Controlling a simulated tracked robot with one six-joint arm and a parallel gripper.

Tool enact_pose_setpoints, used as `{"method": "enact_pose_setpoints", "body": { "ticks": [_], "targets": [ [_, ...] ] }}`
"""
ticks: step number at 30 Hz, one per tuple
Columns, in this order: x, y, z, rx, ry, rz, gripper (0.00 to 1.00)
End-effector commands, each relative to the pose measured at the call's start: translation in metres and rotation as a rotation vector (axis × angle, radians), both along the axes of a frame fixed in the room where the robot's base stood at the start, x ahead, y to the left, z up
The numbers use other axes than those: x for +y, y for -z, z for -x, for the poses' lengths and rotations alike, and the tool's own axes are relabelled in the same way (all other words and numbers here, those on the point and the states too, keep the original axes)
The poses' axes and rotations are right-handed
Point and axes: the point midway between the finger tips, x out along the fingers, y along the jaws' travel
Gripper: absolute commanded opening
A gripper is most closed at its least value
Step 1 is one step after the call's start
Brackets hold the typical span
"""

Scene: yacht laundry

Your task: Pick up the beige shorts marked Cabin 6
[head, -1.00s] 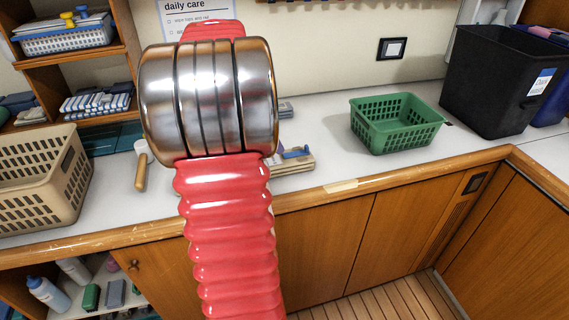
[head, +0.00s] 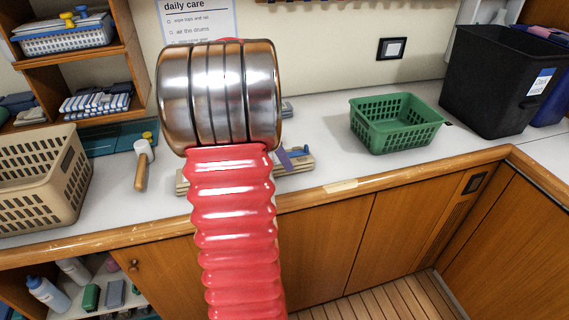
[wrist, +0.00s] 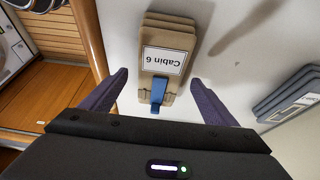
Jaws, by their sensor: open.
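The beige shorts (wrist: 170,38) lie as a folded stack on the white counter. In the wrist view a white "Cabin 6" label (wrist: 163,61) reads upside down, with a blue tab (wrist: 158,91) at the near end. In the head view the shorts (head: 299,163) lie close to the counter's front edge, their middle hidden behind my arm. My gripper (wrist: 158,77) is open, its two purple fingers either side of the stack's labelled end with gaps on both sides. In the head view my arm mostly hides it; one purple finger shows beside the shorts.
A grey-blue folded stack (wrist: 288,95) lies beyond the right finger. A green basket (head: 395,124) and a black bin (head: 500,82) stand right. Counter between shorts and green basket is clear.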

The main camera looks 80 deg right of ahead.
Motion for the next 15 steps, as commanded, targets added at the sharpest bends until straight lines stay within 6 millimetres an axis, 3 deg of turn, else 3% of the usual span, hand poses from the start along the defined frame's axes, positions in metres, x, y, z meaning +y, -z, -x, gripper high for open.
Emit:
{"method": "enact_pose_setpoints", "body": {
  "ticks": [6, 15],
  "targets": [
    [-0.004, 0.028, 0.009, 0.001, 0.000, -0.003, 0.81],
    [-0.006, 0.035, 0.011, 0.001, -0.001, -0.001, 0.81]
  ]
}}
